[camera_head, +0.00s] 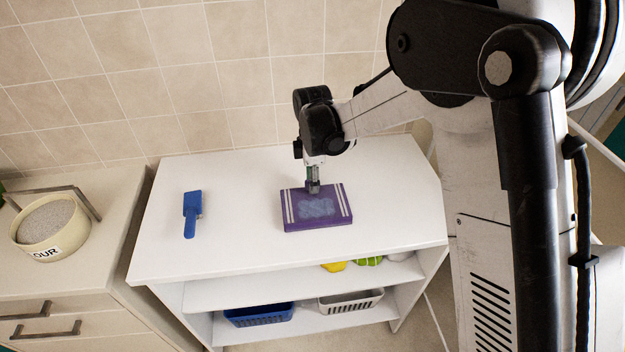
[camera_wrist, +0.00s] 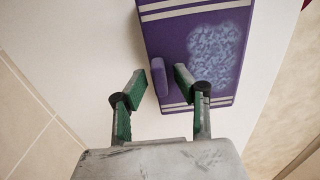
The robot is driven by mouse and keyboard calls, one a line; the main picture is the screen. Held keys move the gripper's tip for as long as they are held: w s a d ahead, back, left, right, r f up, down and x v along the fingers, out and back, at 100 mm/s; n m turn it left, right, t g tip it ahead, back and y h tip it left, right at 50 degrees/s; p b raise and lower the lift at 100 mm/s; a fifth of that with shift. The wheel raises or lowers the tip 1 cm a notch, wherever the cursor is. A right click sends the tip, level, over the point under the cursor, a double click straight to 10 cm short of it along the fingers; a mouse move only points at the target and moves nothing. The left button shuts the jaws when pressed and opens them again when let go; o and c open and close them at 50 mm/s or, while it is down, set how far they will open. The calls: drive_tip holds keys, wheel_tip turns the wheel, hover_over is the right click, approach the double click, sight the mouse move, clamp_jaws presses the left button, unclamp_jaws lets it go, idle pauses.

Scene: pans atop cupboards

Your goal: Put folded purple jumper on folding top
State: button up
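The folded purple jumper (camera_head: 318,221), a flat block with pale stripes and a mottled blue patch, lies on the white top (camera_head: 240,245) of a low shelf unit. It also shows in the wrist view (camera_wrist: 178,48). My gripper (camera_head: 313,188) points down at the jumper's back edge. In the wrist view my gripper (camera_wrist: 160,75) has its green-padded fingers apart. A small purple tab at the jumper's edge shows between the fingertips, with a gap on each side. I cannot tell the fingertips' exact height relative to the tab.
A blue brush-like tool (camera_head: 191,214) lies on the top, left of the jumper. A tiled wall (camera_head: 170,85) stands behind. Baskets (camera_head: 258,315) sit on the shelves below. A flour bowl (camera_head: 50,226) stands on the left counter. The top is clear between tool and jumper.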

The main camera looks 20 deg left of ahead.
wheel_tip(320, 180, up, 12)
drive_tip(key=shift+b, duration=0.4)
idle(0.4)
